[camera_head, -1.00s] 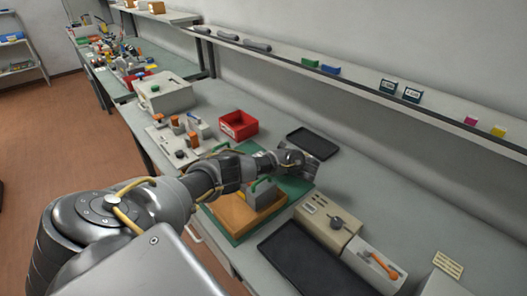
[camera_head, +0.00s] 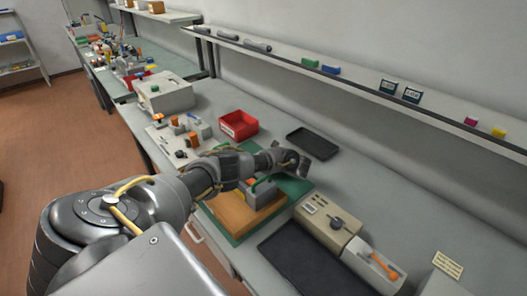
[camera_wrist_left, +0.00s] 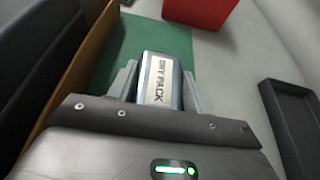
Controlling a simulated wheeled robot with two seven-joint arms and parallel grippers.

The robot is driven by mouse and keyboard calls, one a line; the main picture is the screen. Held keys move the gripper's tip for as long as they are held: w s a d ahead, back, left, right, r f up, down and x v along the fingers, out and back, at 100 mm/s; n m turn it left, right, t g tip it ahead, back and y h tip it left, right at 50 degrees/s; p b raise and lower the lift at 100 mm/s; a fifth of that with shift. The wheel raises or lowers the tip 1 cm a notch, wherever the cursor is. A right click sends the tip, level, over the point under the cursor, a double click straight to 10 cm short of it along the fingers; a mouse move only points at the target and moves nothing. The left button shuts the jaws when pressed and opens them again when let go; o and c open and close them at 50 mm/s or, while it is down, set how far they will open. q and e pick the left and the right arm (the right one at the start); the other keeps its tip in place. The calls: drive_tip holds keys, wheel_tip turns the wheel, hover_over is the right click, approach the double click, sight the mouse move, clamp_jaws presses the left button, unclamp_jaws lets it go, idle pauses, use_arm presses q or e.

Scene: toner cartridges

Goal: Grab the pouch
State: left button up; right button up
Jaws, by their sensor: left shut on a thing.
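The pouch (camera_wrist_left: 160,78) is a small grey-blue pack with a white label reading "DRY PACK". In the left wrist view it sits between the two grey fingers of my left gripper (camera_wrist_left: 162,88), which is shut on it. In the head view my left gripper (camera_head: 292,162) is over the bench at the far edge of the green mat (camera_head: 293,188), and the pouch is hidden behind it. The green mat (camera_wrist_left: 165,38) also shows beyond the pouch in the left wrist view. My right gripper is in neither view.
A brown wooden box (camera_head: 237,214) and a grey block with a green handle (camera_head: 264,193) are on the mat below my arm. A red bin (camera_head: 238,125), a black tray (camera_head: 312,143) and a beige device (camera_head: 327,220) stand nearby. Bare bench lies between bin and tray.

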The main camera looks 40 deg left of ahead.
use_arm(q)
drive_tip(key=shift+r, duration=0.1)
drive_tip(key=shift+r, duration=0.2)
drive_tip(key=r, duration=0.1)
drive_tip(key=s+r+p, duration=0.1)
drive_tip(key=r, duration=0.1)
drive_tip(key=s+r, duration=0.1)
drive_tip(key=r, duration=0.1)
drive_tip(key=s+r+p, duration=0.2)
drive_tip(key=s, duration=0.1)
drive_tip(key=s+r+p, duration=0.2)
drive_tip(key=s+r, duration=0.1)
drive_tip(key=s, duration=0.1)
drive_tip(key=s+r+p, duration=0.2)
drive_tip(key=s+p, duration=0.1)
drive_tip(key=shift+s+a+r, duration=0.2)
drive_tip(key=shift+a, duration=0.15)
drive_tip(key=shift+s+p, duration=0.65)
drive_tip(key=shift+s, duration=0.15)
